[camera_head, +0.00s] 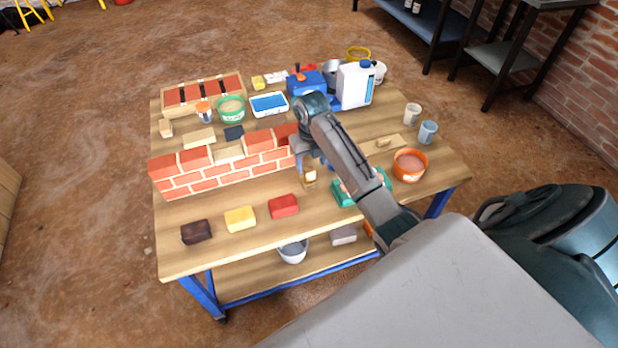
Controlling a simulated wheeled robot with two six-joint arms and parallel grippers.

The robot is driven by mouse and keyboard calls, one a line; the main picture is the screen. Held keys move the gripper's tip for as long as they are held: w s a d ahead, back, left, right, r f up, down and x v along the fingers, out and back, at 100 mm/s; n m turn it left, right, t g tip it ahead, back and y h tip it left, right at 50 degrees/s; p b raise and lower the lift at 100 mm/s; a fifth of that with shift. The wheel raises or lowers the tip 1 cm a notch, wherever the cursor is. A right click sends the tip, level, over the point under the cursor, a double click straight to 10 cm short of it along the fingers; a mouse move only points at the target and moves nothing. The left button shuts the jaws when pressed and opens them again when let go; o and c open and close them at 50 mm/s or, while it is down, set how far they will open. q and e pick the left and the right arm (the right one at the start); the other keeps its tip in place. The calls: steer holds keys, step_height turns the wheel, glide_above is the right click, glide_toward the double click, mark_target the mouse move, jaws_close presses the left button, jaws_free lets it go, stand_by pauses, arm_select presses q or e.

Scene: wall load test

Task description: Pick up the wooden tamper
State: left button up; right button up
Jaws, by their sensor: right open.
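A small wooden piece that looks like the wooden tamper (310,180) stands on the workbench in front of the right end of the brick wall (222,164). My right gripper (312,166) is open and points down just above it. The fingers are small and dark here, and I cannot tell whether they touch the wood. My right arm comes in from the lower right and covers part of the bench behind it. My left gripper is not in view.
Dark (197,232), yellow (240,219) and red (284,206) blocks lie along the front edge. A green object (345,196) is partly hidden by my arm. An orange bowl (410,166) and a wooden float (382,144) are to the right. A white jug (356,84) stands behind.

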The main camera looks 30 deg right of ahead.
mark_target(309, 169)
steer(key=f, duration=0.4)
steer(key=shift+w+a, duration=0.15)
steer(key=shift+a, duration=0.1)
steer(key=shift+f, duration=0.4)
steer(key=c, duration=1)
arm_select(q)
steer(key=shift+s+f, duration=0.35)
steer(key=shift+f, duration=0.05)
arm_select(e)
steer(key=shift+c, duration=0.2)
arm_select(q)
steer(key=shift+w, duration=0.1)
arm_select(e)
steer(key=shift+r, duration=0.1)
